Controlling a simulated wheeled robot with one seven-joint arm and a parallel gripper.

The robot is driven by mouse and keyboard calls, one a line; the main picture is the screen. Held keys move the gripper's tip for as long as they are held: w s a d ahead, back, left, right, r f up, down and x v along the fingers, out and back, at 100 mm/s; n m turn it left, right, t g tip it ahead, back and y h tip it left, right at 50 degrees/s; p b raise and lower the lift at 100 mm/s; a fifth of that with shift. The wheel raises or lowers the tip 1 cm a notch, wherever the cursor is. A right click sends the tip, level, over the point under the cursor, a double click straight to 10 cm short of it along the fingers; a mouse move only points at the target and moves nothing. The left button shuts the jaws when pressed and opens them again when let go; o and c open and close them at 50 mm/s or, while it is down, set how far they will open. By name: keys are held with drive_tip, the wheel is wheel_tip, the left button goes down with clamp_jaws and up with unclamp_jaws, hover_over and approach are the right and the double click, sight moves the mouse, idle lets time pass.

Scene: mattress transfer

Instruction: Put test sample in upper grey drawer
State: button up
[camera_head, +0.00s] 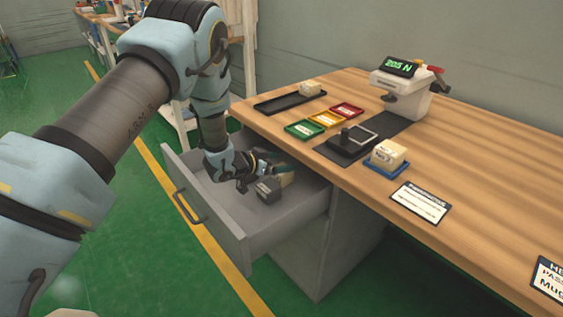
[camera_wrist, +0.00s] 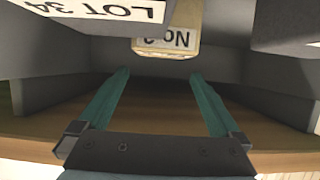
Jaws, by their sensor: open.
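The upper grey drawer (camera_head: 224,228) is pulled out from under the table, with its handle toward the left. My gripper (camera_head: 281,167) reaches down into it. In the wrist view my gripper (camera_wrist: 161,74) is open, its two teal fingers apart with nothing between them. A cream sample block (camera_wrist: 167,40) with a "No." label, upside down in that view, lies just beyond the fingertips.
A dark grey block (camera_head: 267,189) sits in the drawer. A "LOT 34" label (camera_wrist: 95,10) is close in the wrist view. On the table (camera_head: 480,160) are a cream block (camera_head: 388,153) on a blue tray, coloured trays (camera_head: 325,119), and a force meter (camera_head: 405,90).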

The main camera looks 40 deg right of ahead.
drive_tip(key=shift+a+r, duration=0.1)
drive_tip(key=shift+r, duration=0.55)
drive_tip(key=b+v, duration=0.1)
drive_tip(key=v, duration=0.6)
drive_tip(key=shift+f, duration=0.15)
drive_tip(key=shift+a, duration=0.15)
